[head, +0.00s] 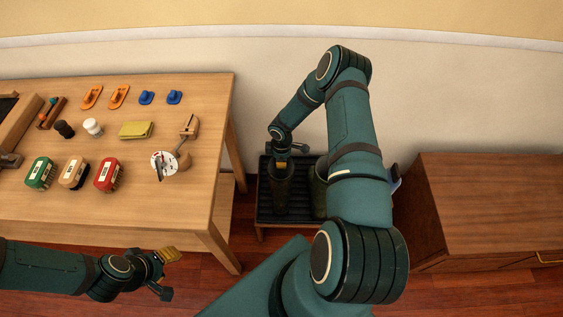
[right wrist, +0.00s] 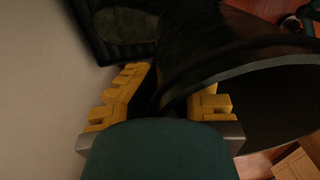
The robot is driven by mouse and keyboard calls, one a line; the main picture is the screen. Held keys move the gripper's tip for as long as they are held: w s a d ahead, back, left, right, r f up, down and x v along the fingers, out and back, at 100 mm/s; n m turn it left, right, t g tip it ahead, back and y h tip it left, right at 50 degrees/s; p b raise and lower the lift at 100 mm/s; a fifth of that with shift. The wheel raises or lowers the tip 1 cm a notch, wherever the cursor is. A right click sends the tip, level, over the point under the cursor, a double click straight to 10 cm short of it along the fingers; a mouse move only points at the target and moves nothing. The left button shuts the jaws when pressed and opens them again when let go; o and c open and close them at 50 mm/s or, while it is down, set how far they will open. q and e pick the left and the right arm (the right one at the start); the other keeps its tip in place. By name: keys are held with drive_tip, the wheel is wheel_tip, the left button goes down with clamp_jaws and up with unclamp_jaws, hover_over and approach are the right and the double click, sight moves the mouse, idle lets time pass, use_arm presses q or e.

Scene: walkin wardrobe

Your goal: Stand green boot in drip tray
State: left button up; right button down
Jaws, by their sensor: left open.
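The black ribbed drip tray (head: 265,212) sits low between the table and the brown cabinet; part of it shows in the right wrist view (right wrist: 94,32). A dark green boot (head: 281,193) stands upright at the tray's left side. A second dark boot (head: 320,188) is at its right, partly hidden by my right arm. My right gripper (head: 283,162) is at the top of the left boot. In the right wrist view its yellow fingers lie either side of the boot's dark shaft (right wrist: 225,62); their grip is unclear. My left gripper (head: 167,272) is open and empty, in front of the table.
The wooden table (head: 215,115) at left holds brushes, small orange and blue items, a yellow cloth (head: 136,130) and a round white-faced item (head: 164,165). A brown cabinet (head: 480,205) stands at right. The wall is close behind the tray.

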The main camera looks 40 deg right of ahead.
drive_tip(key=c, duration=1.1)
unclamp_jaws()
drive_tip(key=shift+c, duration=0.2)
wheel_tip(320, 180, up, 12)
drive_tip(key=p, duration=0.2)
drive_tip(key=shift+w+d+p, duration=0.15)
drive_tip(key=shift+p, duration=0.2)
